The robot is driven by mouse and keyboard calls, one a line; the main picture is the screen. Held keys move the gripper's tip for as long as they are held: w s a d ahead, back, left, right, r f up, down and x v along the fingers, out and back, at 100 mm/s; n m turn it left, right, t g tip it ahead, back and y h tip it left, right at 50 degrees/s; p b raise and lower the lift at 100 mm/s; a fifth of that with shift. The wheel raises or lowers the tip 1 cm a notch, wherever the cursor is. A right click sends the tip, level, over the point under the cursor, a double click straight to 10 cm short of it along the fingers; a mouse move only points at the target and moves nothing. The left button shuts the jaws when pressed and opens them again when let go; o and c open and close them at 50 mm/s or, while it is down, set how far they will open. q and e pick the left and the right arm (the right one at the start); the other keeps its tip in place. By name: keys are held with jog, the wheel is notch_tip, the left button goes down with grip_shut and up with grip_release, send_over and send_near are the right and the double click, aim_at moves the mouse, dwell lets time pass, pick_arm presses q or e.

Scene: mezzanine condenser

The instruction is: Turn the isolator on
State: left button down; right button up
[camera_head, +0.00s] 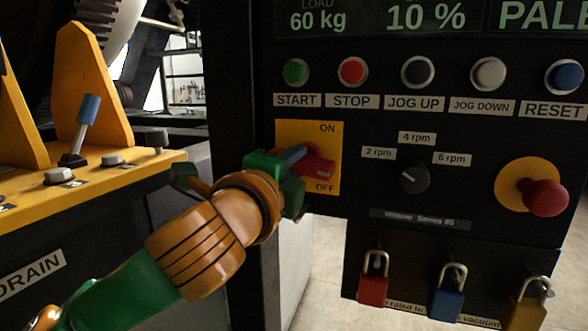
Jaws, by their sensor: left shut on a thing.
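The isolator is a red handle (318,168) on a yellow plate (325,137) on the black control panel. The plate is marked ON at the top and OFF at the bottom. The handle lies roughly level, tilted down to the right, between the two marks. My left gripper (294,172) reaches in from the lower left and is shut on the red handle. Its green body covers the lower left of the plate and part of the handle. My right gripper is not in view.
Above the plate are START (296,72), STOP (353,71) and other buttons. A speed knob (414,178) and a red emergency button (544,196) sit to the right. Padlocks (373,289) hang below. A yellow console (110,178) with a blue lever (86,112) stands left.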

aim_at(294, 169)
pick_arm(q)
jog(key=n+b, duration=0.1)
jog(key=n, duration=0.4)
jog(key=shift+n, duration=0.4)
jog(key=n+b, duration=0.1)
jog(key=n, duration=0.3)
jog(key=shift+f+n, duration=0.1)
jog(key=shift+n, duration=0.3)
jog(key=c, duration=0.7)
grip_release()
jog(key=shift+c, duration=0.2)
jog(key=shift+o, duration=0.5)
jog(key=shift+w+d, duration=0.1)
jog(key=b+v, duration=0.3)
jog(key=v, duration=0.3)
jog(key=shift+s+f, duration=0.15)
jog(key=shift+s, duration=0.4)
